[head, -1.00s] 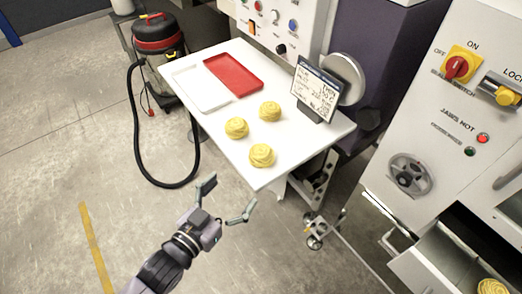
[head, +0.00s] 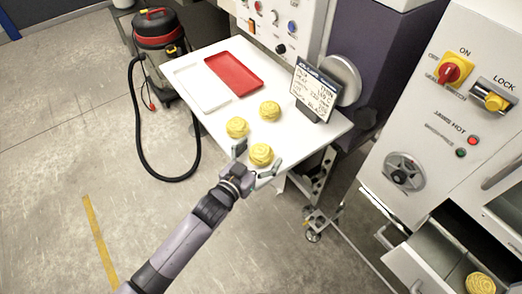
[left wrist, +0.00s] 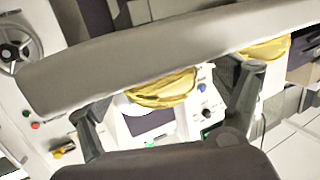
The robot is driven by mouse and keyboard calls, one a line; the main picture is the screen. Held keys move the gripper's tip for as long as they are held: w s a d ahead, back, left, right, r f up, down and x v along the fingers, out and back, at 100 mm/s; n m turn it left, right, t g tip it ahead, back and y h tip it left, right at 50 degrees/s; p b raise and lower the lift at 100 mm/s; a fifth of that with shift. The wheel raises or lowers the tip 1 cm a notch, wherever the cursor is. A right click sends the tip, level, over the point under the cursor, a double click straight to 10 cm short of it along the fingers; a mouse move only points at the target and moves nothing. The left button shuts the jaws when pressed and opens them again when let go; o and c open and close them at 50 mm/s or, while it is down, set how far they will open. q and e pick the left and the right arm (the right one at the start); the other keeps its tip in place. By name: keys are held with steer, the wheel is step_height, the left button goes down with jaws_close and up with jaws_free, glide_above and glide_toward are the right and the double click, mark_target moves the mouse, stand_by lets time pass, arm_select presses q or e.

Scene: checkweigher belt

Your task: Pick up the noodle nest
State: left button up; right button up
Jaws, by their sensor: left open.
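Three yellow noodle nests lie on the white table (head: 215,112). The nearest noodle nest (head: 261,154) is by the front edge, another nest (head: 237,127) is to its upper left, and a third nest (head: 270,110) is behind. My left gripper (head: 256,161) is open at the nearest nest, with one finger on its left and the other at its lower right. In the left wrist view a nest (left wrist: 162,90) shows between the spread fingers, partly hidden by a grey bar. Whether the fingers touch it I cannot tell. My right gripper is not in view.
A red tray (head: 234,73) and a white tray (head: 200,88) lie at the table's back left. A display stand (head: 314,92) stands at the right edge. A machine drawer at lower right holds another nest (head: 481,283). A vacuum cleaner (head: 160,45) stands on the left.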

arm_select(q)
steer(key=shift+w+d, duration=0.2)
steer(key=shift+w, duration=0.1)
steer(key=c, duration=1.3)
